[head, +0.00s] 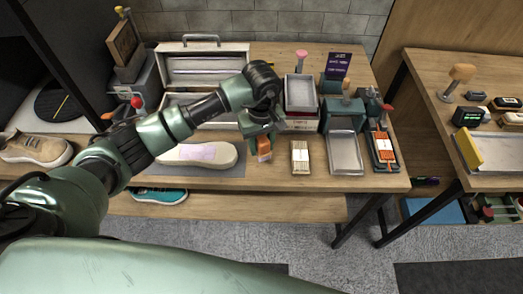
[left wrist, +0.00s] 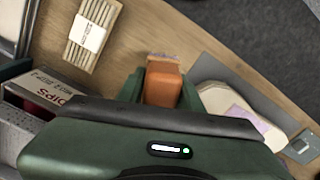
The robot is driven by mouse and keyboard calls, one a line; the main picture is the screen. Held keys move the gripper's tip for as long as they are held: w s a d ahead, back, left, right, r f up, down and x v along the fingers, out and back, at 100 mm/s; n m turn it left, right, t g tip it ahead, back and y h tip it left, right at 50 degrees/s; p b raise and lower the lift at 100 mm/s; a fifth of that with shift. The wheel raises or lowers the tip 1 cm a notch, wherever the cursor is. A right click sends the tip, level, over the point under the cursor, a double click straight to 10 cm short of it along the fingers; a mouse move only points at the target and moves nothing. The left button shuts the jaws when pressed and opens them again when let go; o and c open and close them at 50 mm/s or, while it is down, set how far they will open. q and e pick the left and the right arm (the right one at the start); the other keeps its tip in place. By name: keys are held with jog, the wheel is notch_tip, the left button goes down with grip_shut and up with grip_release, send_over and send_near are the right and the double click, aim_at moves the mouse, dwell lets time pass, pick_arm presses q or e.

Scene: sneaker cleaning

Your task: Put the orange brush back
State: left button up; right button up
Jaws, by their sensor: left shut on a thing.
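The orange brush (head: 264,150) is held by my left gripper (head: 262,138) over the middle of the workbench. In the left wrist view the orange brush (left wrist: 162,84) sits between the two green fingers of the left gripper (left wrist: 161,92), with a paler, purplish edge at its far end. I cannot tell whether it touches the bench. A white shoe sole with a lilac patch (head: 198,154) lies on a grey mat just left of the brush. My right gripper is in neither view.
A bundle of wooden sticks (head: 300,157) lies right of the gripper. Beyond it are a metal tray (head: 345,153) and a dark tray with orange items (head: 384,151). A white toolbox (head: 203,55) stands open behind. A second table (head: 425,95) is at right.

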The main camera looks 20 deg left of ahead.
aim_at(261, 137)
pick_arm(q)
notch_tip(261, 137, down, 4)
jog(key=shift+f+p, duration=0.15)
jog(key=shift+p, duration=0.35)
jog(key=shift+f, duration=0.15)
jog(key=o, duration=1.2)
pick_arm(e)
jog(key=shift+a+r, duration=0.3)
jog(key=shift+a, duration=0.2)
pick_arm(q)
jog(key=shift+r, duration=0.35)
notch_tip(261, 137, up, 10)
jog(key=b, duration=0.3)
jog(key=shift+r+b, duration=0.25)
jog(key=shift+b, duration=0.15)
jog(key=shift+r, duration=0.55)
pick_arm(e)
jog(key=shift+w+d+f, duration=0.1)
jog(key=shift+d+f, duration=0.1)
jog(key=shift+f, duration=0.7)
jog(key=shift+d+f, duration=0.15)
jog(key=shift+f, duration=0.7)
